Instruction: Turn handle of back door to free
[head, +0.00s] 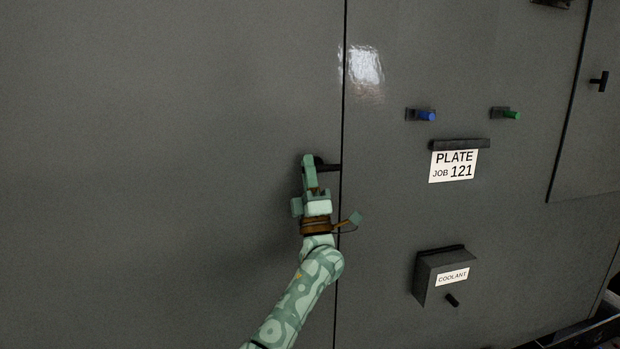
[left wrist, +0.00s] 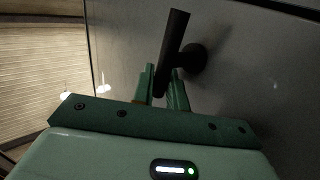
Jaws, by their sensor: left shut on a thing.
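A black door handle (head: 328,167) sits by the vertical seam of the large grey panel door (head: 180,130). In the left wrist view the handle (left wrist: 175,45) is a dark bar on a round hub, tilted in the picture. My left gripper (head: 308,165) is at the handle and hides part of it. In the left wrist view its two green fingers (left wrist: 164,88) stand on either side of the bar's lower end, shut on it. The door looks closed, flush with its neighbour. My right gripper is not in view.
Right of the seam are a blue knob (head: 427,116), a green knob (head: 512,115), a plate sign (head: 454,165) and a protruding coolant box (head: 440,277). Another door with a small black handle (head: 600,81) is at far right. The left panel is bare.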

